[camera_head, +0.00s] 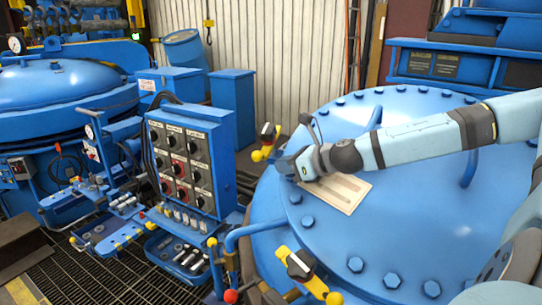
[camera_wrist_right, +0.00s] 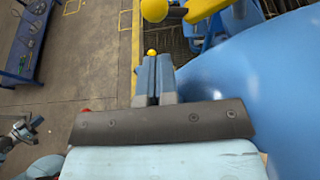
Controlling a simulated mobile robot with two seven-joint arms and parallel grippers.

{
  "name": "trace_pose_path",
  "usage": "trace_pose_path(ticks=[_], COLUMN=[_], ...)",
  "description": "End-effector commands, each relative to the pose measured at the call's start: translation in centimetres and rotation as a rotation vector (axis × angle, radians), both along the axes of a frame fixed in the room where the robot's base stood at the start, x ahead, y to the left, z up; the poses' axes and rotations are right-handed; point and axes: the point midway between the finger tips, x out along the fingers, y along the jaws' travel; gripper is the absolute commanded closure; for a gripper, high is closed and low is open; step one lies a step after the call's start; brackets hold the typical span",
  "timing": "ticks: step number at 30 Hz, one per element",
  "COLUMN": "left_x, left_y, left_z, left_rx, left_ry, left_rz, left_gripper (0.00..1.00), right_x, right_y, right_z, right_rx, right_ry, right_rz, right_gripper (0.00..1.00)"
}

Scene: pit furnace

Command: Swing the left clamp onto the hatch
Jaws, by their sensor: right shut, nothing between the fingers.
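The hatch is a big round blue lid (camera_head: 420,215) with bolts around its rim, on the right of the head view. One yellow clamp (camera_head: 300,266) with a dark middle sits at its near-left edge. Another yellow clamp (camera_head: 266,142) stands by its far-left edge. My right gripper (camera_head: 284,166) is shut and empty over the hatch's left rim, just right of and below the far clamp. The wrist view shows its closed fingers (camera_wrist_right: 158,72), a small yellow ball (camera_wrist_right: 152,52) just beyond the tips and a larger yellow ball (camera_wrist_right: 154,10) above. My left gripper is out of view.
A blue control panel (camera_head: 188,160) with several knobs stands left of the hatch. A pale plate (camera_head: 343,192) lies on the lid beneath my right wrist. A curved blue handle (camera_head: 470,168) rises from the lid. Another round blue vessel (camera_head: 60,85) stands at far left.

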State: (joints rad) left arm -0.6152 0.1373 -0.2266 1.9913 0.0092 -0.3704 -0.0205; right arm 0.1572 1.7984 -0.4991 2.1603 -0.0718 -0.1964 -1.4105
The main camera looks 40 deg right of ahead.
Motion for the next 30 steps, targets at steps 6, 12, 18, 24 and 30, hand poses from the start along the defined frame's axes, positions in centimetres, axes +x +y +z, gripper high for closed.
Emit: trace_pose_path(ticks=[6,12,18,24,30], left_x=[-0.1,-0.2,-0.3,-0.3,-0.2], left_y=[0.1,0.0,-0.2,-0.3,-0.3], left_z=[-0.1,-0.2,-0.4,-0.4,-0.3], left_rx=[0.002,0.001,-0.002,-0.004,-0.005], left_ry=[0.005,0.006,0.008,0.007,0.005], left_rz=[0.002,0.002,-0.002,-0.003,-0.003], left_gripper=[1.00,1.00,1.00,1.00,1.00], right_x=[1.1,2.1,3.1,3.6,3.6], right_y=[0.3,0.6,0.9,1.1,1.1], right_z=[0.2,0.3,0.5,0.7,0.8], right_rx=[-0.003,-0.003,-0.003,-0.002,-0.002], right_ry=[0.003,0.003,0.003,0.001,0.001], right_rz=[0.001,0.001,0.001,0.002,0.002], right_gripper=[1.00,1.00,1.00,1.00,1.00])
